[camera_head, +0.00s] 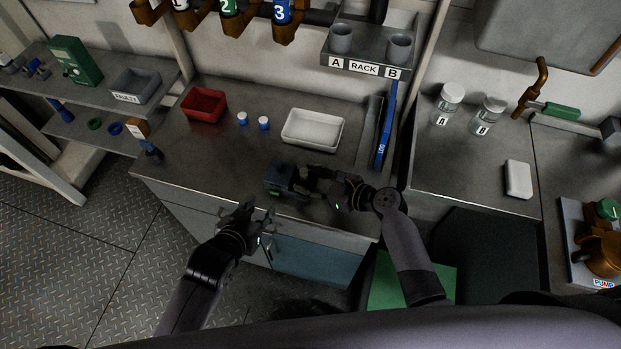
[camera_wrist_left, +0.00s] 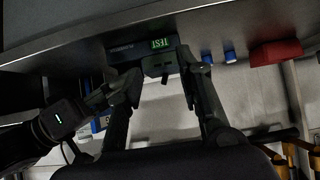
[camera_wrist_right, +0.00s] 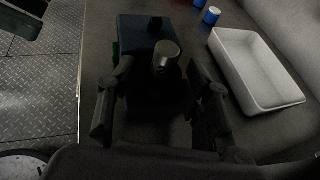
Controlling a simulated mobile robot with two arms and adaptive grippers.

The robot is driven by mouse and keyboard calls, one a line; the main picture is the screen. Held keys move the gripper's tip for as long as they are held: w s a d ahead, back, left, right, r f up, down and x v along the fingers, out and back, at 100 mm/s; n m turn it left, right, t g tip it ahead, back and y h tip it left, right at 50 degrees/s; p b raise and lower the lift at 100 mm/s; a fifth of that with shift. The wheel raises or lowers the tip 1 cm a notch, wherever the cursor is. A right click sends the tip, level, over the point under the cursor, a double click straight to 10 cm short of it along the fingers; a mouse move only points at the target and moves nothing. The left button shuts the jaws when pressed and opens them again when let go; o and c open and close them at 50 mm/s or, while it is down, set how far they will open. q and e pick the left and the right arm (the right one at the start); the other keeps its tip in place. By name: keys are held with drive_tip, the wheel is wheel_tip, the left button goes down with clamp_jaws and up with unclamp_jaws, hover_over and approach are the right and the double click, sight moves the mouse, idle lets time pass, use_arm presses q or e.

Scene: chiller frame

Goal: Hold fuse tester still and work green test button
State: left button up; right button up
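The fuse tester (camera_head: 279,178) is a dark blue box near the front edge of the metal bench. In the left wrist view, the tester (camera_wrist_left: 118,50) shows green lit TEST lettering (camera_wrist_left: 160,43) on its front, appearing upside down. In the right wrist view, the tester (camera_wrist_right: 140,35) has a silver round cap (camera_wrist_right: 166,54) on top. My right gripper (camera_wrist_right: 158,80) has its fingers against both sides of the tester, seemingly clamped on it. My left gripper (camera_head: 261,213) is open and empty, in front of the bench edge, its fingers pointing at the tester's front. The button's pressed state is unclear.
A white tray (camera_head: 312,129), blue-and-white caps (camera_head: 242,118) and a red bin (camera_head: 204,104) lie behind the tester. A blue bar (camera_head: 386,125) leans at the right. Both arms are close together at the bench edge.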

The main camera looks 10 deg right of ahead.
drive_tip(key=c, duration=0.9)
use_arm(q)
clamp_jaws()
idle(1.1)
